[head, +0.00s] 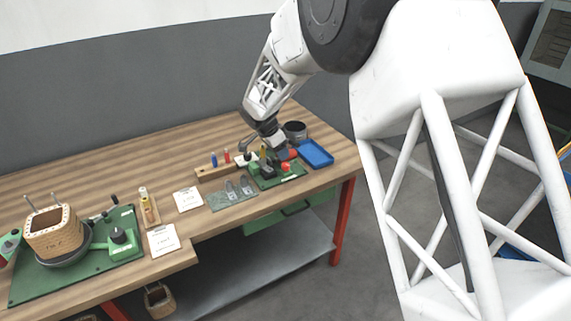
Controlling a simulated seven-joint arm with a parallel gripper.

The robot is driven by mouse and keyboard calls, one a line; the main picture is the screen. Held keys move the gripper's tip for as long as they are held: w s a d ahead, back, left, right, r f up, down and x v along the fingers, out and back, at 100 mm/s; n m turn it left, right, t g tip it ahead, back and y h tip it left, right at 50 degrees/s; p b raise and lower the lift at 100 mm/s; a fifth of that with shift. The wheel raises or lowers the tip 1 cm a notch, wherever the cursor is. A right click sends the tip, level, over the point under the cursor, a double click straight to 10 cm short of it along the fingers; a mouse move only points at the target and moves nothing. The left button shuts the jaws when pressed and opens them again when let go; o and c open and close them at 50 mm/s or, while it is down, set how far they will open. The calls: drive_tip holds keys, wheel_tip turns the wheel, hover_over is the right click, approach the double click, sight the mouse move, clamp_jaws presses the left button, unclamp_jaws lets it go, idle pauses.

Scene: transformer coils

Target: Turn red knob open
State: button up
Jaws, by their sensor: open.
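A small red knob (286,167) shows on a green base plate (291,177) near the right end of the wooden bench. A second red part (293,154) shows just behind it, partly covered by my gripper; I cannot tell whether the two belong together. My gripper (281,157) is open and points down over the green plate, right behind and slightly left of the red knob. At this size I cannot tell whether the fingers touch the knob. The fingertips are dark and hard to make out.
A blue tray (316,154) and a dark pot (295,131) stand close by on the right and behind. A wooden rack (214,173) and a grey mat (232,197) with metal parts lie left. A coil (53,234) stands far left on a green board.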

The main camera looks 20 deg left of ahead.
sight(286, 164)
drive_tip(key=shift+r+m, duration=0.1)
drive_tip(key=shift+m, duration=0.4)
drive_tip(key=shift+w, duration=0.1)
drive_tip(key=shift+x, duration=3.9)
